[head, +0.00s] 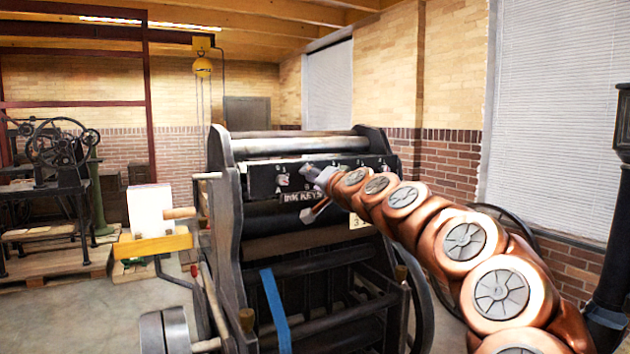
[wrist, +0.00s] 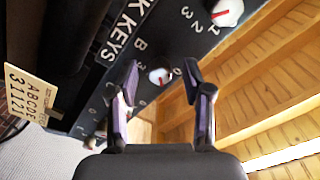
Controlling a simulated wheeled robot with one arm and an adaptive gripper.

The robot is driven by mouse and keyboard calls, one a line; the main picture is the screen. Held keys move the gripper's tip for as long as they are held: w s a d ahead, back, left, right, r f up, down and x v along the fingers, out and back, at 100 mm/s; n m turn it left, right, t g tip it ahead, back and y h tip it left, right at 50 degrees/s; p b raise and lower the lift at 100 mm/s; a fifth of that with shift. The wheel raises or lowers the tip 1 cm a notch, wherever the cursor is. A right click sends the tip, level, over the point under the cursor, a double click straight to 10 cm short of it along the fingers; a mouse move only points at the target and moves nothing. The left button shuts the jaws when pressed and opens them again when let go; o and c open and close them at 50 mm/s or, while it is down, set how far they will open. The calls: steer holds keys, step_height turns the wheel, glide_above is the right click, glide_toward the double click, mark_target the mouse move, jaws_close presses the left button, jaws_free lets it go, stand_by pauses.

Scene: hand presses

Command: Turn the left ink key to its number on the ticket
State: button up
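The left ink key (head: 283,181) is a pale knob on the black panel, above the letter A. I take the large white knob at the top of the wrist view (wrist: 229,12) to be this key; its red pointer's exact number is unclear. My gripper (wrist: 162,66) is open and empty, its fingers short of the panel. A smaller knob by the letter B (wrist: 160,76) shows between them. In the head view my gripper (head: 316,175) is right of the left key. The cream ticket (wrist: 32,92) shows letters A to E and numbers seeming to read 3 1 1 2 1.
The ink key panel (head: 345,176) belongs to a large dark press with side frames (head: 224,200) and rollers. My arm hides the panel's right part and most of the ticket (head: 357,221). A yellow tray (head: 153,245) with a white block is at left.

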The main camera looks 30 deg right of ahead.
steer(key=shift+s, duration=0.15)
steer(key=s+a, duration=0.1)
steer(key=s, duration=1)
steer(key=shift+s+a, duration=0.15)
steer(key=shift+s, duration=0.2)
steer(key=shift+r, duration=0.15)
steer(key=shift+a, duration=0.1)
